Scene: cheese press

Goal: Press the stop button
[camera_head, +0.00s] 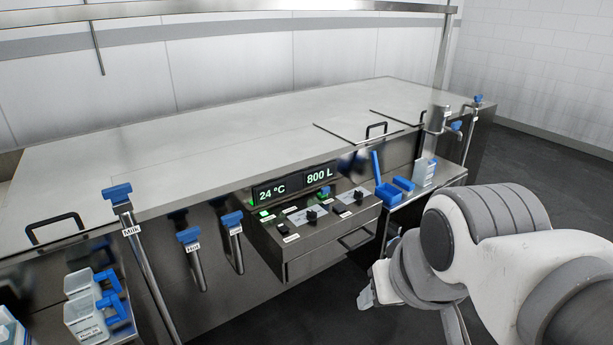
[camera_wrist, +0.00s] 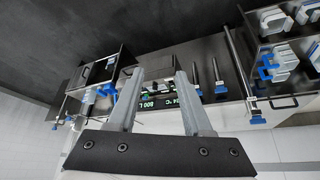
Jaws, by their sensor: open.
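The control panel (camera_head: 310,222) is a steel box on the front of the big vat. It has a lit green button (camera_head: 264,213), a dark button (camera_head: 282,228) just below it, and black knobs (camera_head: 312,215) to the right. The labels are too small to read, so I cannot tell which button is stop. My gripper (camera_wrist: 158,72) is open and empty in the wrist view. In the head view it is low, right of the panel and apart from it, partly hidden by my arm. The panel's display (camera_wrist: 156,102) shows between the fingers in the wrist view.
The long steel vat (camera_head: 200,150) fills the middle. Blue-handled pipes (camera_head: 190,237) stick out left of the panel, with a tall Milk pipe (camera_head: 140,250) farther left. A side shelf (camera_head: 440,176) holds blue tools and a container. Dark floor (camera_head: 540,170) lies open at right.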

